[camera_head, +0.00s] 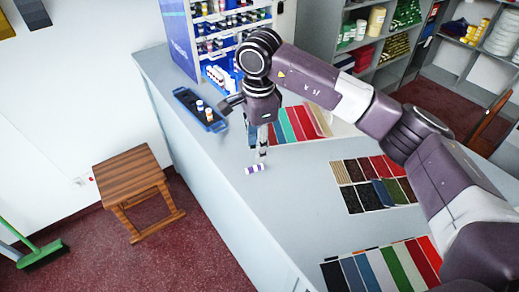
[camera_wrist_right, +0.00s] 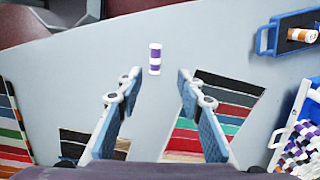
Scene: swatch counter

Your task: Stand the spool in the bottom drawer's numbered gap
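A purple-and-white spool (camera_head: 255,169) lies on its side on the grey counter, near its front edge. It also shows in the right wrist view (camera_wrist_right: 155,58), just beyond the fingertips. My right gripper (camera_head: 261,153) points down right beside the spool. In the wrist view its fingers (camera_wrist_right: 158,80) are spread apart with nothing between them. The drawer rack (camera_head: 180,38) stands at the back of the counter. Its bottom blue drawer (camera_head: 222,77) holds several spools and shows partly in the wrist view (camera_wrist_right: 290,130). I cannot make out the numbered gap. My left gripper is not in view.
A dark blue-rimmed tray (camera_head: 185,99) with a few spools stands left of the gripper. Swatch cards (camera_head: 300,124) lie behind it, with more swatches (camera_head: 375,183) to the right. A wooden stool (camera_head: 128,177) stands on the floor. The counter around the spool is bare.

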